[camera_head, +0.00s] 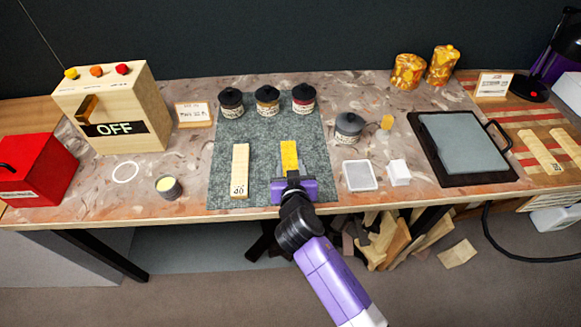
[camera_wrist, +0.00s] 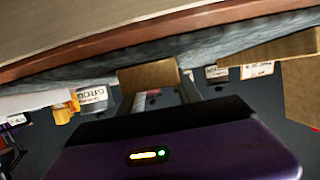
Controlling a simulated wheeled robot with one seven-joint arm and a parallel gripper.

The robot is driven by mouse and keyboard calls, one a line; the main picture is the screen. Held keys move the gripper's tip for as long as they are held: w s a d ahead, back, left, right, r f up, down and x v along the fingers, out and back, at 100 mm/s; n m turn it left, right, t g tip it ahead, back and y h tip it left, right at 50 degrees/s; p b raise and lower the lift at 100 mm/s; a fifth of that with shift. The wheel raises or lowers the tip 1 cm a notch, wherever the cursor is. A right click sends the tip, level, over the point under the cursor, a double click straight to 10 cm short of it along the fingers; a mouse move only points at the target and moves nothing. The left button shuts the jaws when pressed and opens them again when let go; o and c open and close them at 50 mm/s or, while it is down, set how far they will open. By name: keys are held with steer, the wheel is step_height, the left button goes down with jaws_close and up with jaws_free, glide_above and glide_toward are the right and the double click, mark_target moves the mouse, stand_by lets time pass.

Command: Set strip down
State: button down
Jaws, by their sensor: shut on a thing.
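A short yellow strip (camera_head: 289,154) is over the right part of the grey-green mat (camera_head: 262,135). My gripper (camera_head: 291,178) is at its near end and shut on it. In the wrist view a tan end of the held strip (camera_wrist: 147,76) shows between the fingers of my gripper (camera_wrist: 162,97). The gripper hides the strip's near end in the head view. I cannot tell whether the strip touches the mat. A paler wooden strip (camera_head: 240,169) with a dark number at its near end lies on the mat to the left.
Three dark-lidded jars (camera_head: 267,98) stand at the mat's back edge. A grey lidded pot (camera_head: 348,127), a shallow white tray (camera_head: 360,175) and a white block (camera_head: 398,172) are to the right. A small tin (camera_head: 168,187) and a wooden box marked OFF (camera_head: 112,110) are left.

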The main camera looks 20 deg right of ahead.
steer(key=c, duration=0.8)
jaws_free()
steer(key=shift+c, duration=0.2)
steer(key=shift+r, duration=0.1)
steer(key=v, duration=1.2)
steer(key=s+d+f+n+y, duration=0.2)
steer(key=s, duration=0.6)
steer(key=s+d+f+n+y, duration=0.2)
steer(key=s, duration=0.7)
steer(key=s+r+t, duration=0.2)
steer(key=s+r, duration=1)
steer(key=s, duration=0.4)
